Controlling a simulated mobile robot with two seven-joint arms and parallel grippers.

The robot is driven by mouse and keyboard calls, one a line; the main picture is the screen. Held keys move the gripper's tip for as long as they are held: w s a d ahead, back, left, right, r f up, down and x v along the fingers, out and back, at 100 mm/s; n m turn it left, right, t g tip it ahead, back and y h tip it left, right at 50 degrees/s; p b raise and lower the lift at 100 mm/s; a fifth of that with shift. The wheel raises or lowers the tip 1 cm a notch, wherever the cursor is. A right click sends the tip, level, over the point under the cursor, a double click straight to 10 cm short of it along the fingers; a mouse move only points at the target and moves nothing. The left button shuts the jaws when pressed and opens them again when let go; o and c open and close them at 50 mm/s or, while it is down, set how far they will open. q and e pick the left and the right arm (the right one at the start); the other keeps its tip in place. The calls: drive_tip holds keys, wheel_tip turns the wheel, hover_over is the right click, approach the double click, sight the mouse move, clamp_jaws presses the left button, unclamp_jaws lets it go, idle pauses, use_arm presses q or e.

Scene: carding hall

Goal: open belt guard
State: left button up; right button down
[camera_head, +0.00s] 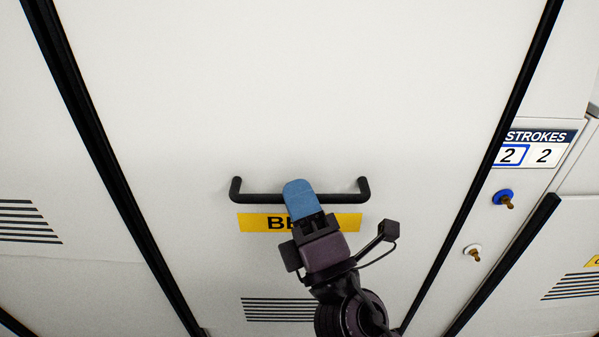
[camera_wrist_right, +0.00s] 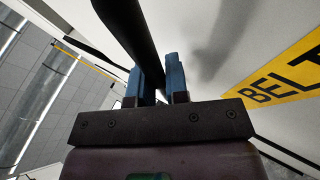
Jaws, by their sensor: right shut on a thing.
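The belt guard (camera_head: 300,100) is a large white panel between two black edge strips in the head view. A black bar handle (camera_head: 255,198) runs across its lower middle, and it also shows in the right wrist view (camera_wrist_right: 128,30). A yellow label (camera_head: 345,222) sits just below the handle, partly hidden by my arm; in the right wrist view its letters begin "BEL" (camera_wrist_right: 285,82). My right gripper (camera_head: 299,197) has its blue fingers at the middle of the handle. In the right wrist view the fingers (camera_wrist_right: 156,80) are shut around the bar. My left gripper is not in view.
A "STROKES" counter plate (camera_head: 540,148) is to the right, with a blue-collared key switch (camera_head: 503,198) and a white-collared one (camera_head: 472,252) below it. Vent slots (camera_head: 278,309) lie under the label. White panels flank both sides.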

use_arm(q)
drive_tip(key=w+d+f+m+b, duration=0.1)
drive_tip(key=b, duration=0.2)
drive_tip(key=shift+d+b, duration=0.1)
drive_tip(key=shift+b, duration=0.25)
use_arm(e)
wheel_tip(320, 180, down, 6)
drive_tip(key=shift+r, duration=0.1)
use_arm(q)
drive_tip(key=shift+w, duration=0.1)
use_arm(e)
drive_tip(key=c, duration=1.4)
unclamp_jaws()
